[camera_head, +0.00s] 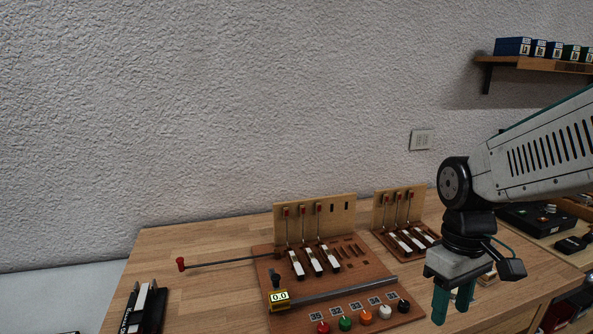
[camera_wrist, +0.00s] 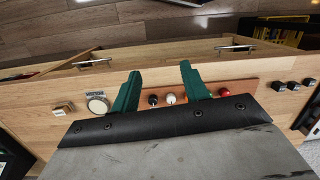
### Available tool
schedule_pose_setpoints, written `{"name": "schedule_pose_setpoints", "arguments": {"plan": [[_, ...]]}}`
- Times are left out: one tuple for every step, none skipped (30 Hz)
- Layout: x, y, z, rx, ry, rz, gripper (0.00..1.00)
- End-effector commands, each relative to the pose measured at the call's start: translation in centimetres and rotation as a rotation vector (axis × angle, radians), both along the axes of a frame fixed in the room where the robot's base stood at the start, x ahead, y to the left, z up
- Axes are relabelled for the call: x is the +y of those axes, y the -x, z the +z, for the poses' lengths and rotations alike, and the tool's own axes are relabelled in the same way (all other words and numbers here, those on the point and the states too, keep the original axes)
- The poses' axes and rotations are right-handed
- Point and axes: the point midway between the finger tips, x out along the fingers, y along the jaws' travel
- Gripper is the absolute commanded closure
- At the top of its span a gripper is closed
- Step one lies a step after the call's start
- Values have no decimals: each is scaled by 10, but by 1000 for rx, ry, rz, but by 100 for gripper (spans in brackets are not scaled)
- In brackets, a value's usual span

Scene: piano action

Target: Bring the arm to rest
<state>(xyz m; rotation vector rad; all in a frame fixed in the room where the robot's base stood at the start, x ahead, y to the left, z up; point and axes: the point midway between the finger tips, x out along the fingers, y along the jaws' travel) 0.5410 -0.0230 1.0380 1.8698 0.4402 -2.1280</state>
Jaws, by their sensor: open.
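My gripper (camera_head: 454,303) hangs down at the end of my arm, at the right of the head view, over the right front part of the wooden table (camera_head: 195,235). Its green fingers are apart, with nothing seen between them. In the wrist view the gripper (camera_wrist: 156,75) also shows open, with the table's front edge and drawers beyond it. My arm reaches in from the right edge of the head view.
A piano action board (camera_head: 275,240) with keys, hammers and coloured knobs stands left of my gripper. A smaller action model (camera_head: 381,206) stands behind it. A red-tipped rod (camera_head: 230,262) and a key block (camera_head: 150,306) lie left. A wall shelf (camera_head: 545,64) is upper right.

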Motion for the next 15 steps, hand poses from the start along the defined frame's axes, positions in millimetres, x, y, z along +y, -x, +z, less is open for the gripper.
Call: {"name": "schedule_pose_setpoints", "arguments": {"plan": [[-1,18,11,-17,9,-78,55],[-2,28,16,-25,15,-128,55],[-3,41,22,-35,20,-191,55],[-3,51,25,-44,24,-235,55],[-4,61,29,-55,27,-274,55],[-4,72,33,-69,29,-321,55],[-5,81,37,-82,29,-351,55],[-5,88,39,-94,28,-374,55],[-6,97,42,-112,27,-397,55],[-6,103,44,-127,25,-408,55],[-7,107,46,-141,21,-412,55],[-7,112,49,-161,17,-413,55],[-7,115,50,-176,15,-414,55],[-7,117,52,-189,12,-415,55],[-7,119,54,-205,9,-415,55]]}}
